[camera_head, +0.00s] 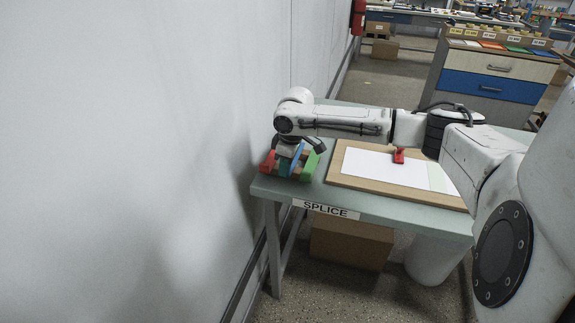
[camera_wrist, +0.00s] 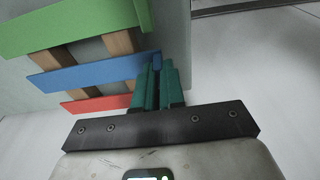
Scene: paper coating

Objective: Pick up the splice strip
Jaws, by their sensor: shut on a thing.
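A blue strip (camera_wrist: 90,73) lies between a green strip (camera_wrist: 70,33) and a red strip (camera_wrist: 97,104) across wooden bars (camera_wrist: 118,42) in the wrist view. My gripper (camera_wrist: 157,68), with its teal fingers, is shut on the right end of the blue strip. In the head view my gripper (camera_head: 290,150) is over the left end of the table, at the blue strip (camera_head: 297,160). The red strip (camera_head: 269,161) and green strip (camera_head: 309,167) are on either side. I cannot tell whether the blue strip is clear of the bars.
The table (camera_head: 262,186) carries a "SPLICE" label (camera_head: 326,209) and stands close to a white wall (camera_head: 140,150). A wooden board (camera_head: 338,181) with white paper (camera_head: 385,170) and a red tool (camera_head: 398,156) lies to the right. A cardboard box (camera_head: 350,243) is underneath.

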